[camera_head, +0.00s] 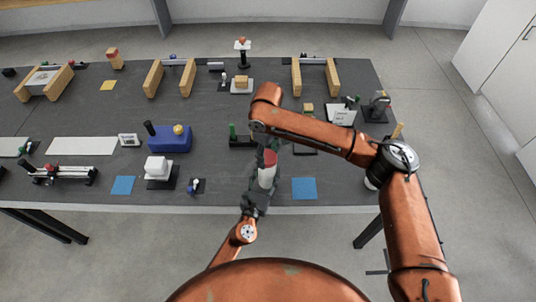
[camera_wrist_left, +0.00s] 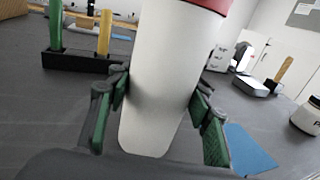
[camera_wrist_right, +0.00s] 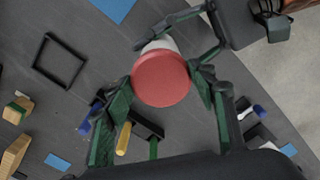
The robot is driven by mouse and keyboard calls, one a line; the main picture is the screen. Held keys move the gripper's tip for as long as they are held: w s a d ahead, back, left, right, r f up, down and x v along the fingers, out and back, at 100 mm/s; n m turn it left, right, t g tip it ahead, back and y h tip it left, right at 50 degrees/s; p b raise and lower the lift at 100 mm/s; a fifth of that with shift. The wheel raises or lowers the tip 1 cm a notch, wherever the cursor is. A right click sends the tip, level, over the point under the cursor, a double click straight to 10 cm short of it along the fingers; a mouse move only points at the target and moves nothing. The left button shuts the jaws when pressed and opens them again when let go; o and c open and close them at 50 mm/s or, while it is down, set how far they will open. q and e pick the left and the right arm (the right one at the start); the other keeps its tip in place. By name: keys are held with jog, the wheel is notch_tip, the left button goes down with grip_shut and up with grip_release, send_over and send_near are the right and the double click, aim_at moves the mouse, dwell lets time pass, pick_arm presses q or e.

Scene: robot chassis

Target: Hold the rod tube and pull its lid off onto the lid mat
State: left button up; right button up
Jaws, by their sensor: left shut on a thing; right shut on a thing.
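The rod tube (camera_head: 266,177) is white with a red lid (camera_head: 269,158) and is held upright over the front part of the table. My left gripper (camera_wrist_left: 160,100) is shut on the tube's white body, one finger on each side; the tube's rounded lower end shows below them. My right gripper (camera_wrist_right: 158,75) comes from above and is shut on the red lid (camera_wrist_right: 161,78), with its fingers on both sides of the rim. The lid appears seated on the tube. A blue square mat (camera_head: 304,188), likely the lid mat, lies bare just right of the tube.
A black rod stand (camera_wrist_left: 80,62) with a green and a yellow rod stands behind the tube. A black square frame (camera_wrist_right: 58,62) lies flat nearby. A second blue mat (camera_head: 123,185) and a white block on a black base (camera_head: 160,182) are to the left.

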aim_at(268, 156)
jog(key=c, duration=0.4)
jog(key=shift+r, duration=0.25)
dwell(0.5)
jog(key=shift+r, duration=0.95)
jog(key=shift+r, duration=2)
pick_arm(q)
jog(key=o, duration=1.8)
jog(key=shift+c, duration=0.2)
